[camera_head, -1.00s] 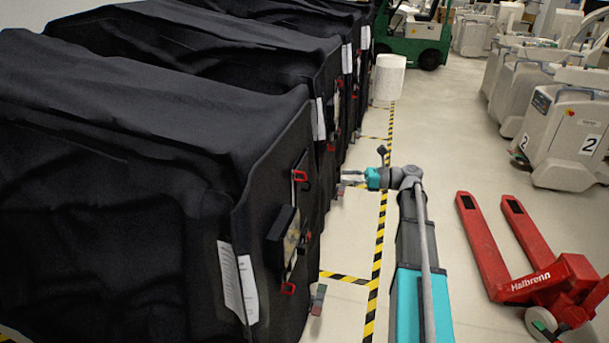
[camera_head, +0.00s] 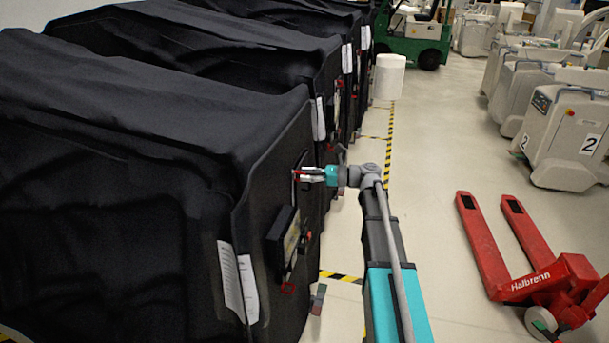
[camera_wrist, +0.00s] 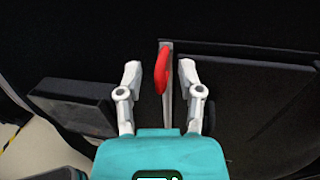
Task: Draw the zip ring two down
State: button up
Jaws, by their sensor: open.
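A red zip ring (camera_wrist: 162,70) hangs at the top of a grey zip strip (camera_wrist: 167,98) on the dark cover in the wrist view. My gripper (camera_wrist: 160,76) is open, with one finger on each side of the ring and a gap on both sides. In the head view my gripper (camera_head: 300,174) is at the front face of the nearest black covered cart (camera_head: 140,110), at the upper end of its zip, and mostly hides the ring there. A red mark (camera_head: 288,289) shows at the lower end of the same zip.
A dark box-like holder (camera_head: 281,238) sticks out from the cover beside the zip. More covered carts stand behind. A red pallet truck (camera_head: 530,285) stands to the right, with clear floor (camera_head: 430,160) between.

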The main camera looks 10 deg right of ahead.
jog(key=shift+w+a, duration=0.15)
jog(key=shift+a, duration=0.2)
grip_shut()
